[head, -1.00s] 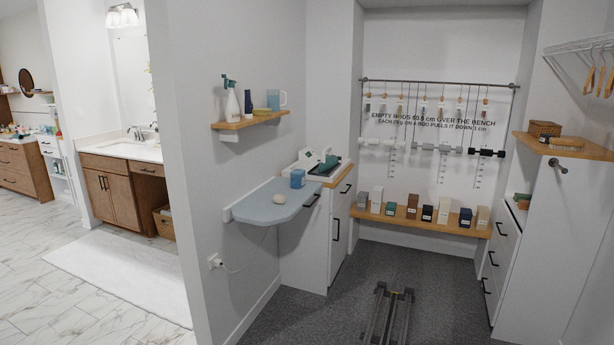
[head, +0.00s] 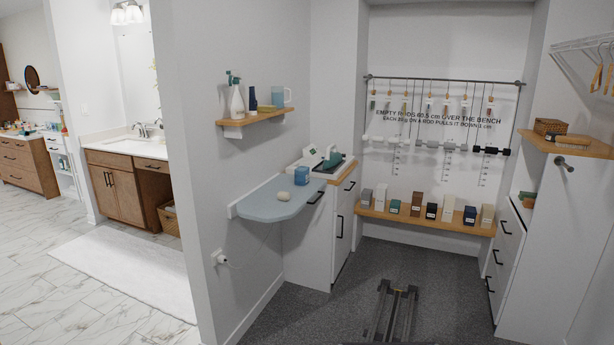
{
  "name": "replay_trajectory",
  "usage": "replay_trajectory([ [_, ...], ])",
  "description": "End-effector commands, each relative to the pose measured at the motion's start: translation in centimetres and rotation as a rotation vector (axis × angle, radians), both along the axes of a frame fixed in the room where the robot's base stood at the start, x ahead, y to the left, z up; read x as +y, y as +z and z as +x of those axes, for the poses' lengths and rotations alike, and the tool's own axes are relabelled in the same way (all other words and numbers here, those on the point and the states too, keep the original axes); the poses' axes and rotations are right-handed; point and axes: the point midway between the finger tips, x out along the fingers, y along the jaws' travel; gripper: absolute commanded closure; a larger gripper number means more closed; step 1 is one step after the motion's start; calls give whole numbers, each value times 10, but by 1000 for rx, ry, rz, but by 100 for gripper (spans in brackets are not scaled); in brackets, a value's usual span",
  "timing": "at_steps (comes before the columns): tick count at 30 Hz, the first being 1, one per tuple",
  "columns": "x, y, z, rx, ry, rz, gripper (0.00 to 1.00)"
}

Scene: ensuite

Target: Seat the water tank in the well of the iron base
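A small blue box-shaped container (head: 301,175), which looks like the water tank, stands upright on the rounded grey-blue board (head: 262,208) fixed to the wall. It is near the board's back end, close to the cabinet. The white iron base (head: 304,163) sits on the wood-topped cabinet just behind the tank, with a dark green iron (head: 333,161) at its right. The base's well is too small to make out. The tank is apart from the well, as far as I can tell. My gripper is not in view.
A pale rounded object (head: 283,196) lies on the board, left of the tank. A wall shelf (head: 252,121) with bottles and a blue jug hangs above. A bench (head: 420,216) with several boxes stands at the back under hanging rods. The grey floor is mostly clear around the rails (head: 392,312).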

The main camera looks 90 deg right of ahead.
Motion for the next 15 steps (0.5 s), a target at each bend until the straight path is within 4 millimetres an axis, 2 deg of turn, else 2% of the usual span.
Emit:
replay_trajectory([
  [14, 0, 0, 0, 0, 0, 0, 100],
  [15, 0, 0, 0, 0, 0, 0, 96],
])
